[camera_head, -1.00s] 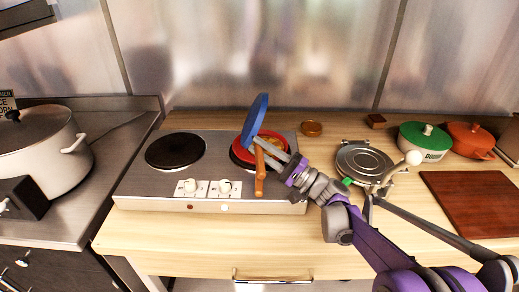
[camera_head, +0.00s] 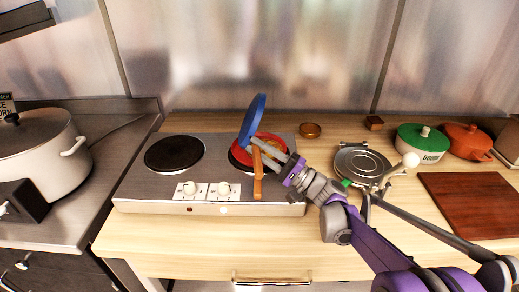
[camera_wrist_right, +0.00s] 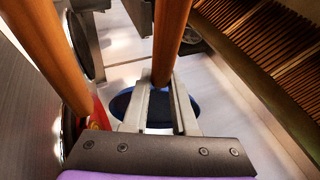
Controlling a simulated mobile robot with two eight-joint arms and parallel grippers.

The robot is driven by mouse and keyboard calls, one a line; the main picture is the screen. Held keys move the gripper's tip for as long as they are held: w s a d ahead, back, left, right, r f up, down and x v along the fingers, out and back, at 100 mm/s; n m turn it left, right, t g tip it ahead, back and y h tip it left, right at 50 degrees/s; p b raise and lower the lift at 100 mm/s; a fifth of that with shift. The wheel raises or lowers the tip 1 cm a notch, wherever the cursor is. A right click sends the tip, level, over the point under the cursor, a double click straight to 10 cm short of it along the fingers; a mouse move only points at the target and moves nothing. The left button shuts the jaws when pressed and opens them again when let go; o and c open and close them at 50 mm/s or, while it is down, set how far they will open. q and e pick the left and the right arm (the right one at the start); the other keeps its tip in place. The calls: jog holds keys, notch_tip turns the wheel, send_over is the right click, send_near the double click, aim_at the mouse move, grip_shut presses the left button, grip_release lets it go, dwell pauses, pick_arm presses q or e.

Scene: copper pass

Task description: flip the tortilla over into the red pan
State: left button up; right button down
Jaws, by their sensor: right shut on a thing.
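A blue pan (camera_head: 253,120) is tipped steeply on edge above the back of the red pan (camera_head: 240,154). The red pan sits on the right burner, with its wooden handle (camera_head: 258,184) pointing to the front. My right gripper (camera_head: 271,155) is shut on the blue pan's wooden handle, which runs between the fingers in the right wrist view (camera_wrist_right: 160,80). The red pan's handle passes to the left there (camera_wrist_right: 48,50), beside my gripper. I cannot make out the tortilla; the pans and my gripper hide much of the red pan's inside. My left gripper is not in view.
The left burner (camera_head: 174,153) of the hot plate (camera_head: 130,190) is bare. A small amber bowl (camera_head: 310,130), a round metal press (camera_head: 361,162), a green pot (camera_head: 423,145) and an orange pot (camera_head: 468,142) stand to the right. The counter's front strip is clear.

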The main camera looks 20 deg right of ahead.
jog(key=r+p, duration=0.1)
jog(key=a+r+p, duration=0.1)
jog(key=r, duration=0.1)
jog(key=r+p, duration=0.1)
jog(key=r, duration=0.1)
jog(key=shift+w+a+r+p, duration=0.25)
jog(key=shift+a+p, duration=0.05)
jog(key=shift+p, duration=0.05)
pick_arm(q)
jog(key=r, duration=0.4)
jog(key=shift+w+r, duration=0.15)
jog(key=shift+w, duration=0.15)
